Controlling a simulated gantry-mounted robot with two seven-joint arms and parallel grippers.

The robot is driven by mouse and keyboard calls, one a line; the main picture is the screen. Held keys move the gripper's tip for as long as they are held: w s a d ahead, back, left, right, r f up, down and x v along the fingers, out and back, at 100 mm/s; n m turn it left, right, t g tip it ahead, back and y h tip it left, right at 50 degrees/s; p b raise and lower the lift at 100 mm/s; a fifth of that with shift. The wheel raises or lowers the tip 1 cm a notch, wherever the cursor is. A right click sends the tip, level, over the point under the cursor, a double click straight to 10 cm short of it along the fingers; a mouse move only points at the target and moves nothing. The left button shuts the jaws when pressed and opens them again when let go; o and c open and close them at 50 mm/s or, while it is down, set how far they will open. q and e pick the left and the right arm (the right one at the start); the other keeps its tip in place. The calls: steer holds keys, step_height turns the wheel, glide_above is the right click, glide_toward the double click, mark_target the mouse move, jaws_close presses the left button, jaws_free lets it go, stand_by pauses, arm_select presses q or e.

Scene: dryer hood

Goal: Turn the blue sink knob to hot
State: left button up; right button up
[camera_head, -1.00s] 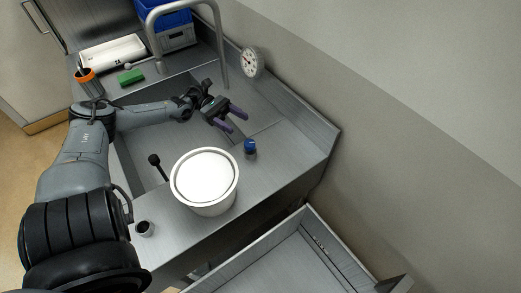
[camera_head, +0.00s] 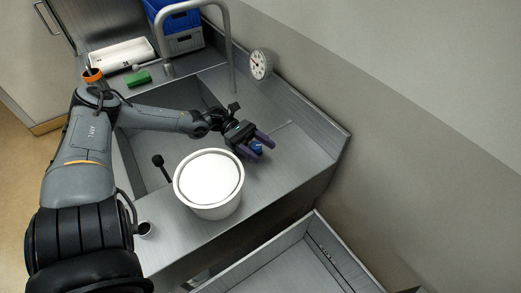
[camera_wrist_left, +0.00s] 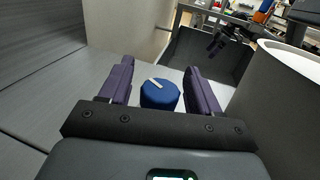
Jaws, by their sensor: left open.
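The blue sink knob (camera_head: 257,148) stands on the steel sink deck, partly hidden by my left gripper in the head view. In the left wrist view the blue knob (camera_wrist_left: 160,94) has a pale pointer mark on its top. My left gripper (camera_head: 265,146) is open, with its purple fingers on either side of the knob. In the left wrist view the fingers of the left gripper (camera_wrist_left: 158,85) show gaps to the knob, and I cannot tell whether either touches. My right gripper is not recognisable in the head view.
A white round bucket (camera_head: 209,180) stands on the deck close beside the knob. A round dial gauge (camera_head: 260,65) is on the back wall. A curved steel faucet (camera_head: 229,45) rises at the back. Blue and grey crates (camera_head: 184,42) and a green sponge (camera_head: 138,79) sit farther back.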

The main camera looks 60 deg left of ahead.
arm_select(q)
steer(key=shift+d, duration=0.3)
steer(key=shift+c, duration=0.4)
steer(key=c, duration=0.9)
steer(key=shift+r+t+p, duration=0.2)
steer(key=shift+t+p, duration=0.1)
steer(key=shift+p, duration=0.35)
steer(key=n+t+y+p, duration=0.1)
steer(key=t+p, duration=0.1)
steer(key=n+t+y+p, duration=0.1)
steer(key=n+p, duration=0.1)
steer(key=p, duration=0.1)
steer(key=n+t+y+p, duration=0.1)
steer(key=t+p, duration=0.1)
steer(key=p, duration=0.1)
steer(key=shift+w+a+r+n+t+y, duration=0.1)
steer(key=shift+w+a+n+t+y, duration=0.1)
steer(key=shift+w+n+t+y, duration=0.15)
steer(key=shift+w+a+f+n+t+y+p, duration=0.1)
steer(key=shift+f+n+t+y+p, duration=0.1)
steer(key=shift+n+t+y+p, duration=0.75)
steer(key=shift+f, duration=0.1)
